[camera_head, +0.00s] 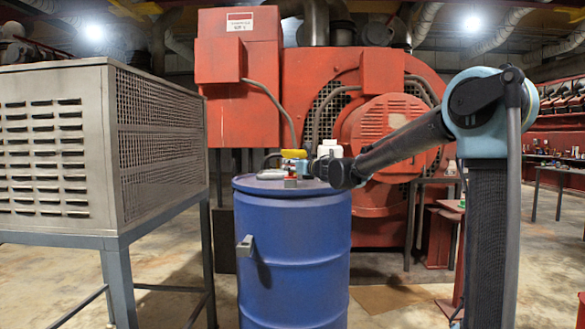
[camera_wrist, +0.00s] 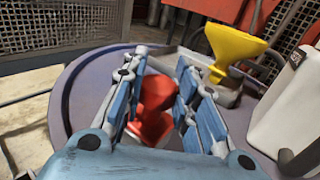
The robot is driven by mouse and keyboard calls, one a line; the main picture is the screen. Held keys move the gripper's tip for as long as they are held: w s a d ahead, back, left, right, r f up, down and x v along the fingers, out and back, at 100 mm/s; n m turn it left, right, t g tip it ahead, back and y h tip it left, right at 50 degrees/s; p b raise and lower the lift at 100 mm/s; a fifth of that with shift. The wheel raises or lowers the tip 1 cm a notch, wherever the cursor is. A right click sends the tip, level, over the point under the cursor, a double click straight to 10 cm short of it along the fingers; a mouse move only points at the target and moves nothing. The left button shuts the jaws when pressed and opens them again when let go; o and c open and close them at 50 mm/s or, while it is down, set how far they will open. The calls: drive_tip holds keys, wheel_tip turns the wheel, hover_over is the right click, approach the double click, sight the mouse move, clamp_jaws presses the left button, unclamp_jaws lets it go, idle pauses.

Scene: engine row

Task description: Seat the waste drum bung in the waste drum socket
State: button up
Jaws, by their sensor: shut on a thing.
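In the wrist view the red waste drum bung (camera_wrist: 154,105) sits between the two blue-padded fingers of my gripper (camera_wrist: 160,90), which is shut on it. In the head view my gripper (camera_head: 298,172) is low over the top of the blue waste drum (camera_head: 292,260), small and partly mixed with the things there. The drum's lid (camera_wrist: 82,85) fills much of the wrist view. I cannot make out the waste drum socket; the fingers and bung hide part of the lid. I cannot tell whether the bung touches the lid.
A yellow funnel (camera_wrist: 235,55) and a white jug (camera_wrist: 290,110) stand on the lid, right of my gripper. A louvred metal cabinet (camera_head: 100,150) stands left of the drum. A red engine (camera_head: 385,120) is behind. The lid's left side is clear.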

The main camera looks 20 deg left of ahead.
drive_tip(key=o, duration=1.2)
drive_tip(key=shift+c, duration=0.2)
drive_tip(key=v, duration=1.2)
